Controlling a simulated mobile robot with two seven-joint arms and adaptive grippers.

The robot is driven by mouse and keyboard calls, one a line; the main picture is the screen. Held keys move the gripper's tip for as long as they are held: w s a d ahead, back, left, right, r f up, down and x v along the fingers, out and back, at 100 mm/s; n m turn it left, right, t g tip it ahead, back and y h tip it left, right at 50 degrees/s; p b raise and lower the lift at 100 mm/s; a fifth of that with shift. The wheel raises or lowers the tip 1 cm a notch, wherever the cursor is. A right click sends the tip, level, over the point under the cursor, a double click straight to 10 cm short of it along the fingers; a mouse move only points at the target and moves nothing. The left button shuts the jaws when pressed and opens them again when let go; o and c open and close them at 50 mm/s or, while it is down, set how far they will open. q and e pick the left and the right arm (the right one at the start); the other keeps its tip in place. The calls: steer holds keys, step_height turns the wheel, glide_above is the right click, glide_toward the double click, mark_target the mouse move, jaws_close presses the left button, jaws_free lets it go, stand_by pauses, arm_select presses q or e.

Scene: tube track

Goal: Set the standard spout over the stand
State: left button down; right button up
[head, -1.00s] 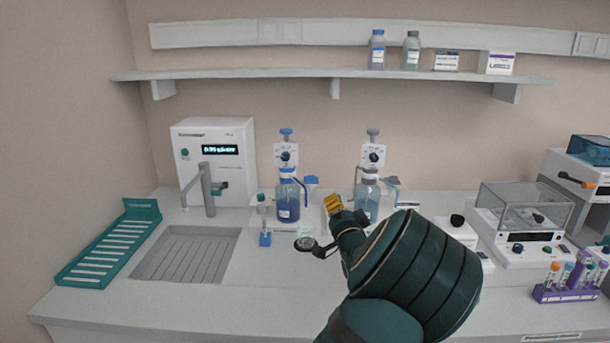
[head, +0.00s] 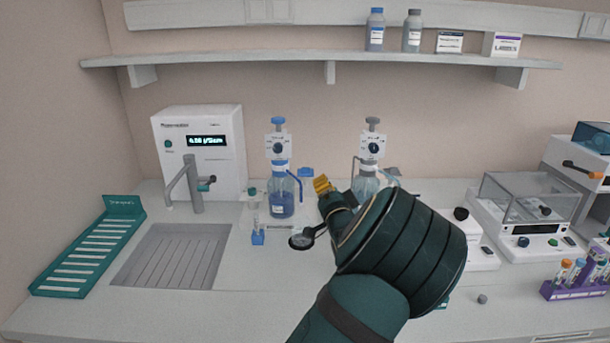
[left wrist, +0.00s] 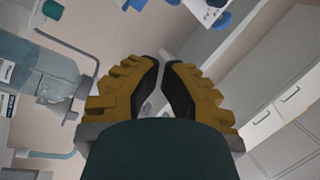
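Two bottle-top dispensers stand at the back of the bench. The left dispenser (head: 281,195) holds blue liquid and has a bent blue spout (head: 297,184) on its right. The right dispenser (head: 367,182) has grey parts and a thin spout (head: 354,170) on its left; my arm hides its lower part. I cannot read which is the standard. My left gripper (head: 322,186) is between the dispensers and nearer me. Its yellow fingers (left wrist: 162,80) are almost together, nothing visible between them. My right gripper is not visible.
A white instrument (head: 202,150) with a tap and a grey sink grate (head: 175,256) are at left, beside a teal rack (head: 85,258). A balance (head: 520,210) and a purple tube rack (head: 573,289) are at right. A shelf (head: 290,58) runs above.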

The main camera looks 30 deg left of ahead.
arm_select(q)
steer(key=w+a, duration=0.1)
steer(key=a, duration=0.2)
steer(key=w+a+b, duration=0.1)
steer(key=a, duration=0.1)
steer(key=w+a+b, duration=0.1)
steer(key=w+a, duration=0.1)
steer(key=a, duration=0.1)
steer(key=shift+a+f, duration=0.2)
steer(key=shift+a, duration=0.1)
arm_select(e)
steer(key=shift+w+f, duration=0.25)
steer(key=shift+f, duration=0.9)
arm_select(q)
steer(key=shift+s+a, duration=0.1)
steer(key=shift+s, duration=0.2)
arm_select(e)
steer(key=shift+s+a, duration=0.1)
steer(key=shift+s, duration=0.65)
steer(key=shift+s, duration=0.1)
